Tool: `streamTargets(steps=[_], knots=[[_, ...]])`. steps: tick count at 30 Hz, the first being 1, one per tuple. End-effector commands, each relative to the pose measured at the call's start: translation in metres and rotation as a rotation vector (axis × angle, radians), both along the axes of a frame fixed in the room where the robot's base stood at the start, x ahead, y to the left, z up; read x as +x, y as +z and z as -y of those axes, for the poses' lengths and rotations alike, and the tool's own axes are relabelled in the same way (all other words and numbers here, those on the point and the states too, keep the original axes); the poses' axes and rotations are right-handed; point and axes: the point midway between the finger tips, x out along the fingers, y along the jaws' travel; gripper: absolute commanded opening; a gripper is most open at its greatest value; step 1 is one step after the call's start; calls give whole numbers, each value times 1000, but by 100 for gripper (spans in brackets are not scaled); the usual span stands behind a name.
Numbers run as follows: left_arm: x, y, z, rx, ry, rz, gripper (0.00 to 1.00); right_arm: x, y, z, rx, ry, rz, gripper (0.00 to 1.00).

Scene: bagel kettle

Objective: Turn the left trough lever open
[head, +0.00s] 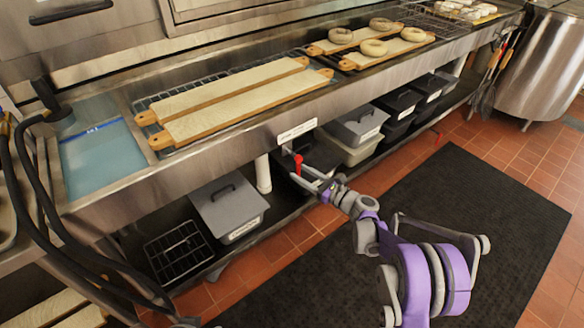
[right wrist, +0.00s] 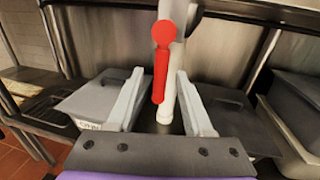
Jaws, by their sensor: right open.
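The left trough lever (head: 298,164) is red and hangs below the front edge of the steel trough, under a white label. In the right wrist view the lever (right wrist: 160,75) has a round red head at the top and a handle pointing down, slightly tilted. A white pipe shows behind it. My right gripper (head: 312,175) is at the lever. In the right wrist view its two pale fingers (right wrist: 160,88) are open, one on each side of the handle, with gaps visible on both sides. My left gripper is not in view.
Grey lidded bins (head: 228,205) and a wire rack (head: 180,252) stand on the shelf below the trough (head: 230,130). Long boards (head: 235,90) and bagels (head: 373,47) lie on top. A dark mat (head: 480,200) covers the floor.

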Motion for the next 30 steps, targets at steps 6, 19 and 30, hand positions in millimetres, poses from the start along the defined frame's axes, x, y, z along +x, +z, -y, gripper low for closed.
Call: streamTargets(steps=[6,19,30], knots=[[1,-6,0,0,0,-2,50,25,-1,-27,0,2,0,51],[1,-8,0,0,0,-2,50,35,0,-38,-2,0,1,51],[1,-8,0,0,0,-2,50,35,0,-38,-2,0,1,0]])
